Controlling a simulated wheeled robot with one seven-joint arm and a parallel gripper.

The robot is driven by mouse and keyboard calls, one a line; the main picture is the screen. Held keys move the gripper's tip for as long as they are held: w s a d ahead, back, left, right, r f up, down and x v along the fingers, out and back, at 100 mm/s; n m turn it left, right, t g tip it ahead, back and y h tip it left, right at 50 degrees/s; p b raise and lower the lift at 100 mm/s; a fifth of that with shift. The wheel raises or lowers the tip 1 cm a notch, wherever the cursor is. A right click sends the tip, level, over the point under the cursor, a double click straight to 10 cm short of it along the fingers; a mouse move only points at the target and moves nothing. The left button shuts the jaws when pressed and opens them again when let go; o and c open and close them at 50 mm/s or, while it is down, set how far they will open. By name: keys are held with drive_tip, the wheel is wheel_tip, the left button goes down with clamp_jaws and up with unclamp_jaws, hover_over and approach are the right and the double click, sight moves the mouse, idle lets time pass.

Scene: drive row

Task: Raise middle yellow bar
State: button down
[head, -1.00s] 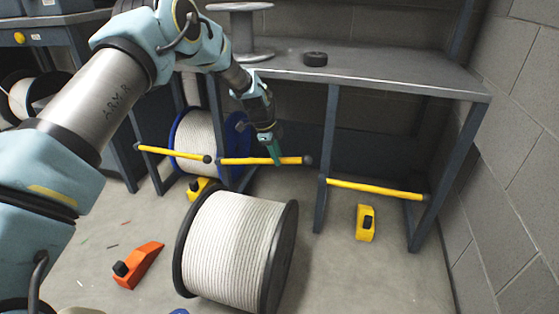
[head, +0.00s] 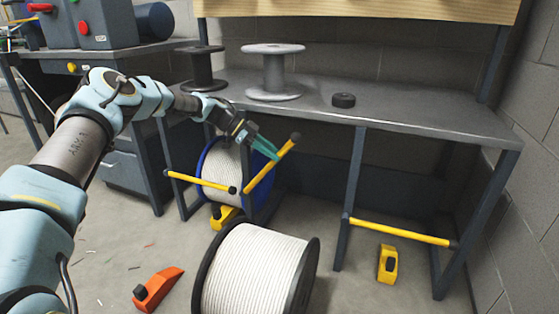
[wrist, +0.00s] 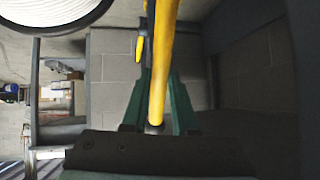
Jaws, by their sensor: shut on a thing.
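The middle yellow bar (head: 274,161) is tilted in the head view. Its lower left end is at the pivot by the blue-flanged reel, and its black-tipped right end points up and to the right. My gripper (head: 265,147) has its green fingers shut on the bar towards the raised end. In the wrist view the bar (wrist: 159,65) runs between the two green fingers (wrist: 156,105). The left yellow bar (head: 200,181) and the right yellow bar (head: 400,231) lie nearly level across their bays.
A large white cable reel (head: 258,270) stands on the floor in front. A blue-flanged reel (head: 221,170) sits behind the left bar. An orange wedge (head: 160,286) and a yellow wedge (head: 388,263) lie on the floor. The grey bench top (head: 400,108) overhangs the bays.

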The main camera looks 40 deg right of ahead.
drive_tip(key=shift+w+a+r, duration=0.15)
drive_tip(key=shift+w+r, duration=0.05)
drive_tip(key=shift+w, duration=0.05)
drive_tip(key=c, duration=0.7)
unclamp_jaws()
drive_tip(key=p+v, duration=0.2)
drive_tip(key=v, duration=0.8)
drive_tip(key=shift+w+a, duration=0.3)
